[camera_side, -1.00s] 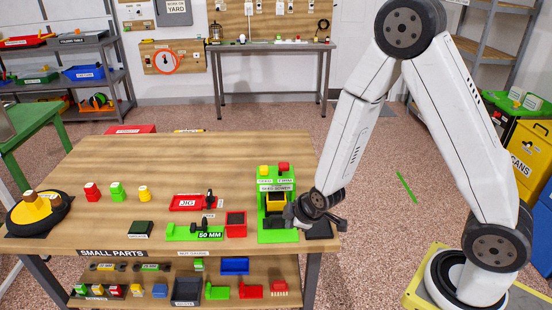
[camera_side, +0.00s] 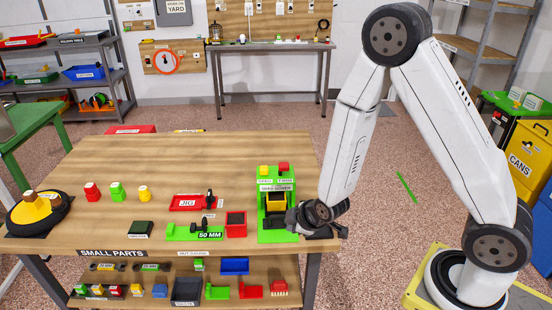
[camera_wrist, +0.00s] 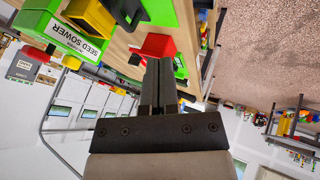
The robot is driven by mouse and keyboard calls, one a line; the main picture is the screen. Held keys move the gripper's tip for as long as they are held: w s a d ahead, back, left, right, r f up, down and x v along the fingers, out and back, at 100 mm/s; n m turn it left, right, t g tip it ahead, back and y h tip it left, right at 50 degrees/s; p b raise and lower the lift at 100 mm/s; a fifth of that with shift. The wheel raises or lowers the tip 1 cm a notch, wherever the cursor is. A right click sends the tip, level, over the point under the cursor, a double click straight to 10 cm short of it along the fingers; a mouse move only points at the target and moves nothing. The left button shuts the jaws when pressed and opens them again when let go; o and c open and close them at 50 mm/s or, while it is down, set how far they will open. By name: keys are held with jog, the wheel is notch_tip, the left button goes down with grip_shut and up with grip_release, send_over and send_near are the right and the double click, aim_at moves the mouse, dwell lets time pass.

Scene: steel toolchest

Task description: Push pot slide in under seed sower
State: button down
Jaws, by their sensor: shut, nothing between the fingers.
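The green seed sower (camera_side: 264,203) stands near the table's front right, with a yellow hopper (camera_side: 276,197) and a labelled top. In the wrist view, its label (camera_wrist: 82,46) and the yellow hopper (camera_wrist: 90,16) show at the upper left. A dark block (camera_wrist: 125,12), which looks like the pot slide, sits on the green base in front of the hopper; its depth under the sower is unclear. My gripper (camera_side: 292,218) is shut and empty at the sower's front right. Its fingertips show in the wrist view (camera_wrist: 158,62). Contact with the slide cannot be told.
A red bin (camera_side: 236,225) stands left of the sower. The green 50 mm piece (camera_side: 180,233) and red jig (camera_side: 186,203) lie further left. The table's front edge is close below my gripper. The table's back half is mostly clear.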

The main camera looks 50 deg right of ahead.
aim_at(279, 212)
jog(key=x, duration=0.8)
jog(key=shift+d+r, duration=0.1)
jog(key=shift+d, duration=0.05)
jog(key=shift+w+d+r, duration=0.1)
jog(key=shift+w+d, duration=0.6)
jog(key=shift+d, duration=0.05)
jog(key=shift+w+d, duration=0.5)
jog(key=shift+w, duration=0.05)
jog(key=w+d, duration=0.3)
jog(key=shift+s+a, duration=0.1)
jog(key=shift+a, duration=0.05)
